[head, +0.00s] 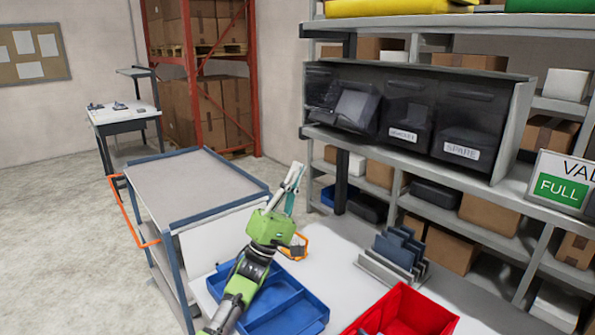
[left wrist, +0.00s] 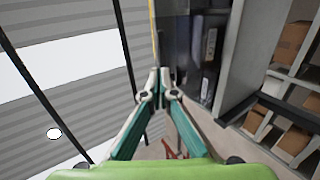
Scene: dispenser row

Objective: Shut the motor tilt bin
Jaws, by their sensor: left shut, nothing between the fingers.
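A row of black tilt bins stands on the shelf at the right in the head view. The leftmost bin (head: 352,106) leans forward, tipped open; I cannot read a label on it. The middle bin (head: 407,118) and the right bin marked SPARE (head: 468,125) look upright and shut. My left gripper (head: 296,168) is shut and empty, pointing up, left of and below the tipped bin and apart from it. In the left wrist view its closed fingertips (left wrist: 159,75) show beside the dark bin row (left wrist: 205,60), seen sideways. My right gripper is out of view.
Below are a blue tray (head: 285,308), a red bin (head: 405,312) and a grey rack (head: 397,258) on a white table. A grey cart (head: 185,180) stands at the left. A sign reading FULL (head: 562,190) is at the right.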

